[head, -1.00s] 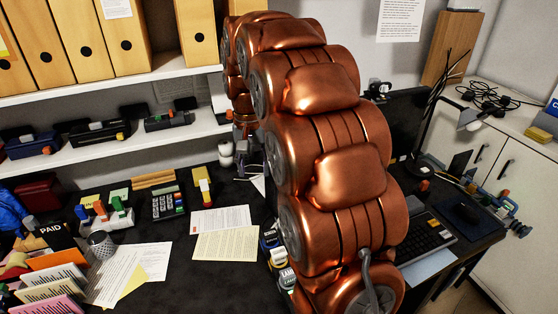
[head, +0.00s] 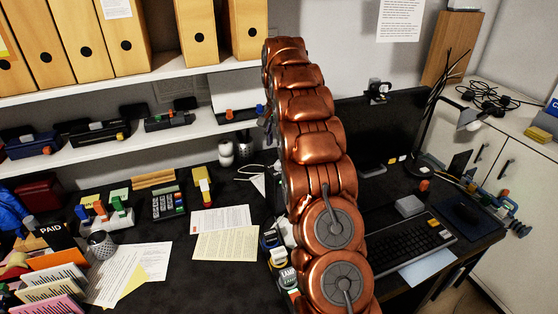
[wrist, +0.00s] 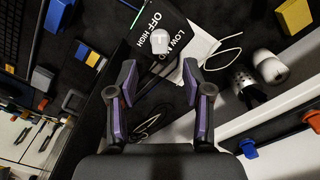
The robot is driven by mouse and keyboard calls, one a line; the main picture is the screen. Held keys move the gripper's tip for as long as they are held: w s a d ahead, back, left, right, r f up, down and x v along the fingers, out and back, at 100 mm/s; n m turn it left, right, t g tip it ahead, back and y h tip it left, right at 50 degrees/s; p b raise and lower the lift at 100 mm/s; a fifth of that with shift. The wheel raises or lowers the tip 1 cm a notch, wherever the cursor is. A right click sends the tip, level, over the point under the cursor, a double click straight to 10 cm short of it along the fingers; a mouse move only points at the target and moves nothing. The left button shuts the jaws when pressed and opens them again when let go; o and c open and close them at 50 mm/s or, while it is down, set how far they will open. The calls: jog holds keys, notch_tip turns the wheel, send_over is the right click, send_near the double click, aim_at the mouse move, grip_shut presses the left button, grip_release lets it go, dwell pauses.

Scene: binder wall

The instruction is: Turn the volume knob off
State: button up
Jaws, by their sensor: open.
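The volume knob (wrist: 159,41) is a small white knob on a black panel (wrist: 150,22) lettered OFF, LOW and HIGH, at the top middle of the wrist view. Its exact pointing is too small to tell. My gripper (wrist: 159,77) is open, its two dark fingers with purple sides spread apart. The knob lies beyond the fingertips, roughly in line with the gap between them, and nothing is held. In the head view my copper arm hides the panel and knob.
Two rounded containers, one white (wrist: 268,65) and one with a dark perforated top (wrist: 243,83), stand right of the panel in the wrist view. A white cable and papers lie near it. The shelf edge (wrist: 275,108) is close on the right. A monitor (head: 385,130) stands right of my arm.

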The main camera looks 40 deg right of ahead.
aim_at(279, 162)
jog(key=shift+w+d+f, duration=0.1)
jog(key=shift+d+f, duration=0.15)
jog(key=shift+f, duration=0.05)
jog(key=shift+f+p, duration=1.25)
jog(key=shift+f, duration=2.55)
grip_shut()
